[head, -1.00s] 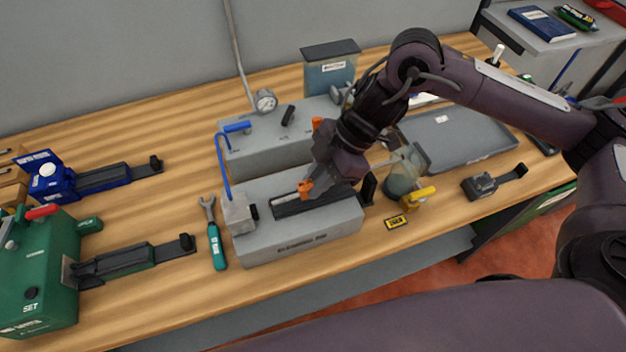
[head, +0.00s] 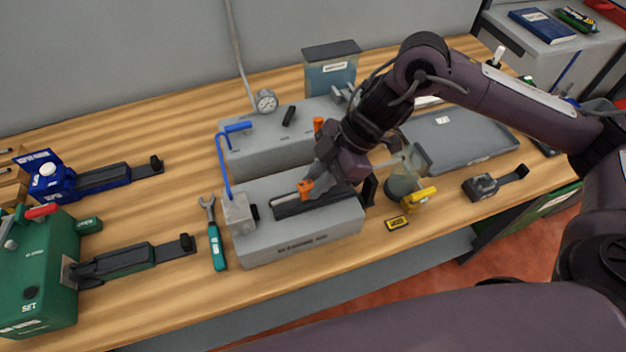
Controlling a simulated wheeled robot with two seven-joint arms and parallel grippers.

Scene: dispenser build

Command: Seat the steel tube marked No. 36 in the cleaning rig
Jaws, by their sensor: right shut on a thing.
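The cleaning rig (head: 300,243) is a grey block on the bench with a dark channel (head: 289,209) along its top and a small grey block with a blue hose at its left end. My right gripper (head: 306,188) is over the channel, its orange fingertips low at the channel's middle. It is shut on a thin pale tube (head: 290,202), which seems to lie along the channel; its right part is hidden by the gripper. Whether the tube touches the left end block, and its number, I cannot tell. My left gripper is not in view.
A green machine (head: 38,270) and a blue one (head: 52,180) stand at left. A wrench-like tool (head: 215,240) lies beside the rig. A yellow-handled device (head: 405,190) stands close right of it, before a grey tray (head: 460,140). A grey tank with a gauge (head: 266,100) is behind.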

